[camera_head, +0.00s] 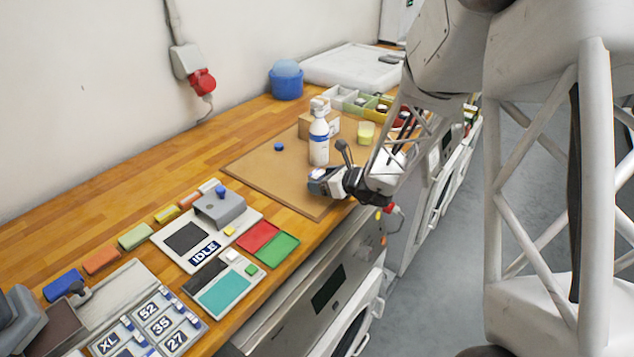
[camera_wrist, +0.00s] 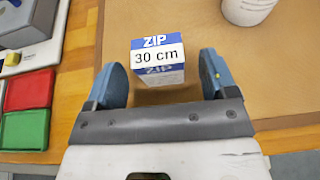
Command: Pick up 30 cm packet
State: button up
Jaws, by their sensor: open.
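The 30 cm packet (camera_wrist: 157,58) is a small white and blue box marked "ZIP" and "30 cm". In the wrist view it stands on the brown mat (camera_wrist: 210,50), just ahead of my gripper and between the lines of its two fingers. My gripper (camera_wrist: 160,78) is open, with a blue-grey finger on each side and nothing held. In the head view my gripper (camera_head: 318,188) is low over the near edge of the mat. The packet (camera_head: 320,176) is partly hidden there by the gripper.
A white spray bottle (camera_head: 319,143) stands on the mat behind the gripper, with a cardboard box (camera_head: 304,124) behind it. A blue cap (camera_head: 279,147) lies to the left. Red (camera_head: 258,237) and green (camera_head: 278,247) pads lie left of the mat. The mat's left part is clear.

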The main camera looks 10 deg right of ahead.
jog(key=shift+x, duration=1.35)
jog(key=shift+c, duration=0.2)
jog(key=c, duration=1)
